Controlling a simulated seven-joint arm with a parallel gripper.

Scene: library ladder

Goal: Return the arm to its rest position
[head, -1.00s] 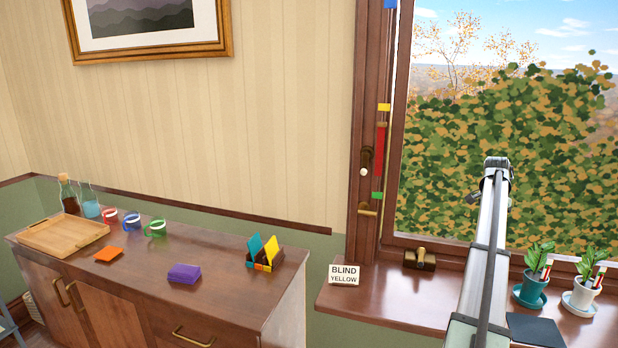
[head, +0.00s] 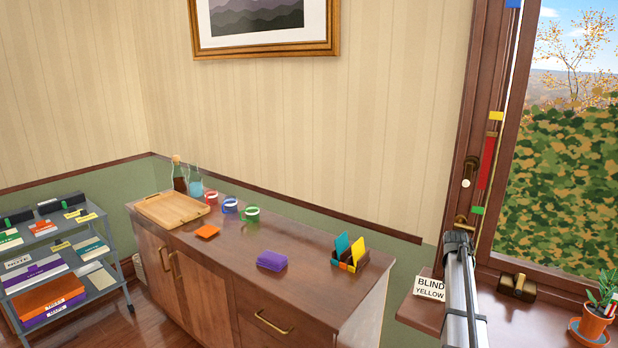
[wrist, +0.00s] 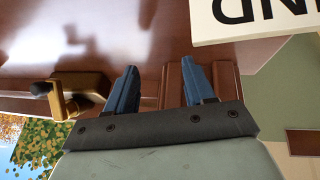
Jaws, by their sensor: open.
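My gripper shows in the wrist view (wrist: 158,90), with its two blue fingers apart and nothing between them. It is close to the window sill (wrist: 110,30) and the brown window frame, with the white sign (wrist: 255,18) at the upper right of that view. In the head view my arm reaches up at the right, in front of the window sill (head: 530,318) and just right of the "BLIND YELLOW" sign (head: 431,287). The gripper itself cannot be made out in the head view.
A brass window latch (head: 517,288) sits on the sill, and a potted plant (head: 597,310) stands at the right. A wooden cabinet (head: 310,285) holds a tray (head: 172,209), mugs and a card holder. A grey cart (head: 75,290) stands at the left.

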